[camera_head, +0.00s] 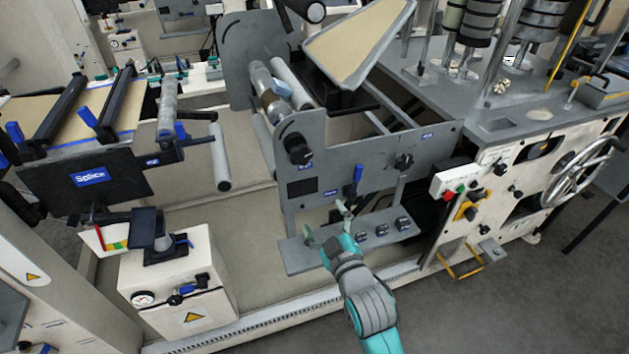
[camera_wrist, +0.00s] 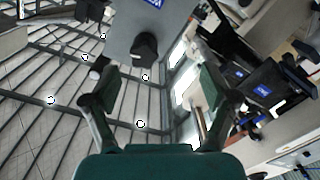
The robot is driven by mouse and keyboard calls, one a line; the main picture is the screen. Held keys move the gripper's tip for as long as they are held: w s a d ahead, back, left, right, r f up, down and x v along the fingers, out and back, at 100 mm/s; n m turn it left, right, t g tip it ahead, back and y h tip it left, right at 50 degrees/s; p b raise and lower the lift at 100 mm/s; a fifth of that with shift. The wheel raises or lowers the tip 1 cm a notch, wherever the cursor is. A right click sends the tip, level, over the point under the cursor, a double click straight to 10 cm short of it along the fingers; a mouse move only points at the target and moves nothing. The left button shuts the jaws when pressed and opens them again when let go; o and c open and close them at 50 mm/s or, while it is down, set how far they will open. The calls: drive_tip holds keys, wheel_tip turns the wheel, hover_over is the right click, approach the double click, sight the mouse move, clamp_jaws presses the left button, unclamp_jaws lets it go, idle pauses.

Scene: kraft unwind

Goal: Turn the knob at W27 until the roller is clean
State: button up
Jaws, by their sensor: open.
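Black knobs sit on the grey side plate in the head view: a large one (camera_head: 297,148) at the left and a smaller one (camera_head: 403,161) at the right. Small blue labels are beside them, too small to read, so I cannot tell which is W27. Pale rollers (camera_head: 292,82) lie behind the plate, partly hidden; I cannot tell how clean they are. My gripper (camera_head: 325,221) is open and empty, below the large knob and in front of the plate's lower part. In the wrist view, a black knob (camera_wrist: 145,47) shows beyond and between the open fingers (camera_wrist: 158,105).
A blue-handled lever (camera_head: 357,176) and a ledge with several black switches (camera_head: 381,231) are close to my gripper. A control box with red and green buttons (camera_head: 456,187) and a handwheel (camera_head: 583,170) are at the right. Floor at the lower right is clear.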

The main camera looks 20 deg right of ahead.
drive_tip(key=n, duration=0.1)
approach(302, 157)
drive_tip(key=w, duration=0.1)
drive_tip(key=shift+w+f, duration=0.2)
drive_tip(key=shift+w, duration=4.8)
drive_tip(key=shift+c, duration=0.2)
